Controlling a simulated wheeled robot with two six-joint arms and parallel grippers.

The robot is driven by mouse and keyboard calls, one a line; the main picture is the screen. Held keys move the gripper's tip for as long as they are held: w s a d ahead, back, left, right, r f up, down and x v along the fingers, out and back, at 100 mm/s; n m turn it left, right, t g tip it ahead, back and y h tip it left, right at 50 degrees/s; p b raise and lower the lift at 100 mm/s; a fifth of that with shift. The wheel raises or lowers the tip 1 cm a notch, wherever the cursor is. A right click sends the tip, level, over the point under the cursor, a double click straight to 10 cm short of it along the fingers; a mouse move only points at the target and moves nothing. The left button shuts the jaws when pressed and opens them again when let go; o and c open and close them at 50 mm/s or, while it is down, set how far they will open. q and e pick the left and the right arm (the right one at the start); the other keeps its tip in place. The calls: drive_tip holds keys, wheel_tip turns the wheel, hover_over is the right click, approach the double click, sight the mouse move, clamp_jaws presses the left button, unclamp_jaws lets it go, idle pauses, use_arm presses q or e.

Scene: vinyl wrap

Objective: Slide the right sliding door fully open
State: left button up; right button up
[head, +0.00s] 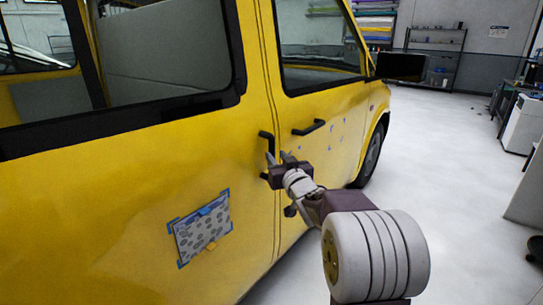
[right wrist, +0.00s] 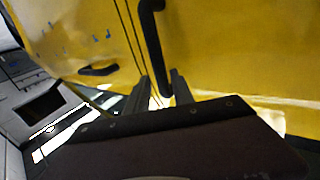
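The van's yellow sliding door (head: 130,170) fills the left of the head view. A thin vertical seam separates it from the front door, and it looks closed. Its black upright handle (head: 266,140) is beside that seam; it also shows in the right wrist view (right wrist: 154,45). My right gripper (head: 279,157) is at the handle's lower end. In the right wrist view its two fingers (right wrist: 162,88) stand apart, with the lower end of the handle between them. I cannot tell whether either finger touches it. My left gripper is out of view.
The front door's black handle (head: 309,127) is just to the right. A patterned sheet with blue tape (head: 203,229) is on the sliding door, lower left. Shelves (head: 440,55) and a workbench (head: 522,120) stand farther off. The pale floor (head: 450,150) right of the van is clear.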

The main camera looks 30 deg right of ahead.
sight(273, 153)
drive_tip(key=w, duration=0.3)
drive_tip(key=w+d, duration=0.1)
drive_tip(key=w, duration=0.1)
drive_tip(key=shift+f, duration=0.1)
clamp_jaws()
idle(1.2)
